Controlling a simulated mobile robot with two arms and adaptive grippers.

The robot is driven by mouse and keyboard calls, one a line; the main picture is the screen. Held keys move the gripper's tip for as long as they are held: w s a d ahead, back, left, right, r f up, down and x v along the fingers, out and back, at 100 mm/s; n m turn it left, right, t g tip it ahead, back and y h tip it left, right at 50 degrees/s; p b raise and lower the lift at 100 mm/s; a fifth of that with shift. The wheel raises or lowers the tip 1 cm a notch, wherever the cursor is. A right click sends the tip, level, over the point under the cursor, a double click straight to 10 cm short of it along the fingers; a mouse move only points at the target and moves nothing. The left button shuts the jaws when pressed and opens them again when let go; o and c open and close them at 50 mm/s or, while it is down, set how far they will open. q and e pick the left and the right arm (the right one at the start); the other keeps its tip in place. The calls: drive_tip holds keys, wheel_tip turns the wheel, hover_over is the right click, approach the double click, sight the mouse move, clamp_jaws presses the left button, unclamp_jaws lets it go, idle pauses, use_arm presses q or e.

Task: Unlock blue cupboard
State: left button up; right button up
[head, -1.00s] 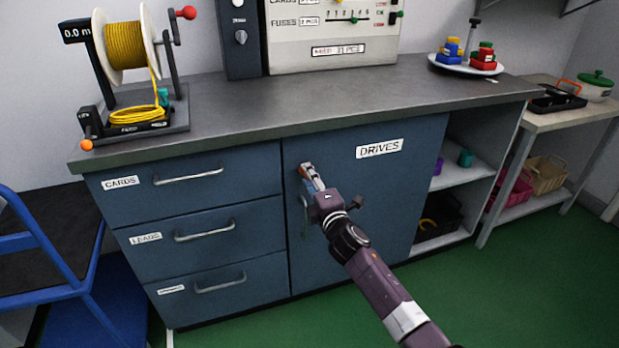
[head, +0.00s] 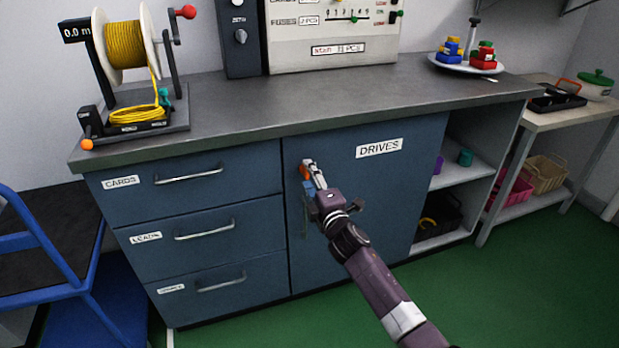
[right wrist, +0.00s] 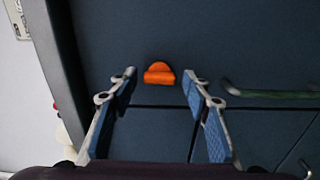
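The blue cupboard door (head: 385,200) labelled DRIVES is closed, right of the drawers. A small orange turn-piece (head: 305,170) is on its upper left; it also shows in the right wrist view (right wrist: 158,74), with a rounded top and a raised bar across it. My right gripper (head: 314,176) is at this piece. In the right wrist view its two blue-padded fingers (right wrist: 160,86) are apart, one on each side of the orange piece, with visible gaps. The door handle (right wrist: 270,94) is right of the fingers there. My left gripper is out of view.
Three drawers (head: 215,232) with bar handles are left of the door. The grey worktop (head: 270,108) above carries a yellow cable reel (head: 125,45) and a panel box (head: 335,30). Open shelves (head: 460,170) are at the right. A blue step frame (head: 60,290) stands at the left.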

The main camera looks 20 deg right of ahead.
drive_tip(key=s, duration=1.2)
drive_tip(key=shift+d, duration=0.2)
